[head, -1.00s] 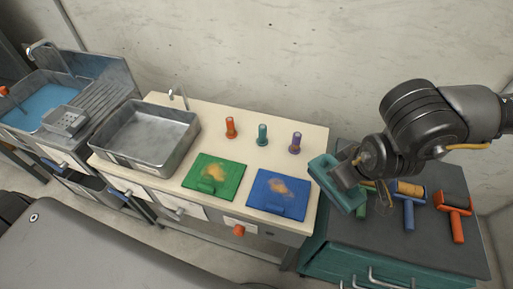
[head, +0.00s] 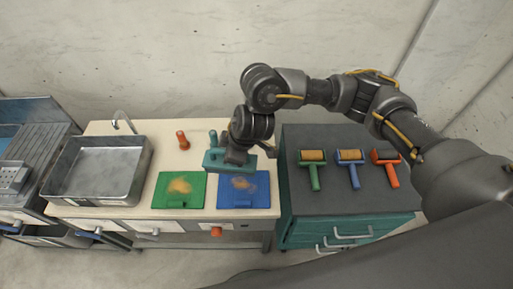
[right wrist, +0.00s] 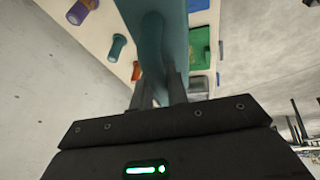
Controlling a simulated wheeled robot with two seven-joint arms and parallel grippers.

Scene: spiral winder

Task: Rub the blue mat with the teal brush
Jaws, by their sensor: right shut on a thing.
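The blue mat (head: 244,199) lies on the cream worktop, with an orange-brown smear on it. My right gripper (head: 236,157) is shut on the teal brush (head: 215,161), above the mat's far edge. The brush covers part of the far side of the mat; I cannot tell whether it touches it. In the right wrist view the teal brush (right wrist: 165,35) fills the space between and beyond the fingers (right wrist: 160,88), and a blue corner of the mat (right wrist: 198,5) shows beside it. My left gripper is not in view.
A green mat (head: 165,200) with a smear lies left of the blue one. An orange bottle (head: 182,140) and a teal bottle (head: 213,138) stand behind; a purple bottle (right wrist: 82,10) is close by. A metal basin (head: 100,168) is left; several rollers (head: 313,170) lie on the dark cabinet top.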

